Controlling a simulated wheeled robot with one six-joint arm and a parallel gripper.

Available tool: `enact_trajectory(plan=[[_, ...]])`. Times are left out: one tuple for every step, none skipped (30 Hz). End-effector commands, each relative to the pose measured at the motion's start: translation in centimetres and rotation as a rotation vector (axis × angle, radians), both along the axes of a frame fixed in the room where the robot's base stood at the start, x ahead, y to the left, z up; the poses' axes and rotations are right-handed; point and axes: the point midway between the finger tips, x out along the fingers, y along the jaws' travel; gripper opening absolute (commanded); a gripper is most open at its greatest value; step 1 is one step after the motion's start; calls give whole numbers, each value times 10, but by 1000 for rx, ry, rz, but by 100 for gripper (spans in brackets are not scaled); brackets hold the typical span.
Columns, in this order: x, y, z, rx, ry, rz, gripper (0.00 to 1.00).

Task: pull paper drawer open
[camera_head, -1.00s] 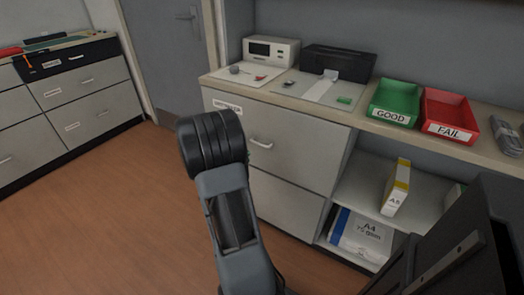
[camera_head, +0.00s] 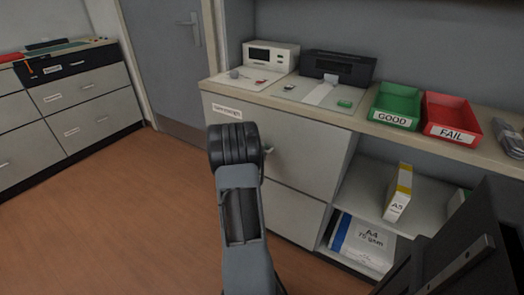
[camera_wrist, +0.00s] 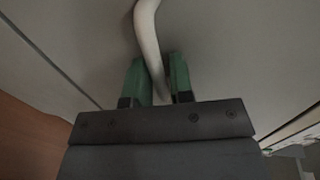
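The paper drawer (camera_head: 312,150) is the upper grey drawer of the cabinet, with a label (camera_head: 227,110) at its upper left. Its front looks flush with the cabinet. In the wrist view, the pale curved drawer handle (camera_wrist: 147,28) runs down between the two green fingers of my gripper (camera_wrist: 160,78). The fingers lie close against it on both sides and look shut on it. In the head view, my arm hides the handle and most of the gripper; only a bit of green finger shows beside the arm.
The countertop carries a white device (camera_head: 270,56), a black printer-like unit (camera_head: 338,68), a green GOOD tray (camera_head: 393,121) and a red FAIL tray (camera_head: 452,137). Paper packs (camera_head: 366,243) stand on open shelves at right. The floor (camera_head: 120,215) in front and left is clear.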

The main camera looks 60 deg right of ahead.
Motion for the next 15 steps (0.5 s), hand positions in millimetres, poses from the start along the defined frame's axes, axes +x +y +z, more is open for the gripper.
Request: enact_trajectory(plan=[[0,0,0,0,0,0,21],[0,0,0,0,0,0,21],[0,0,0,0,0,0,21],[0,0,0,0,0,0,21],[0,0,0,0,0,0,21],[0,0,0,0,1,0,21],[0,0,0,1,1,0,19],[0,0,0,1,1,0,16],[0,0,0,1,1,0,12],[0,0,0,1,1,0,9],[0,0,0,1,1,0,6],[0,0,0,1,1,0,2],[0,0,0,1,1,0,0],[0,0,0,1,1,0,0],[0,0,0,1,1,0,0]])
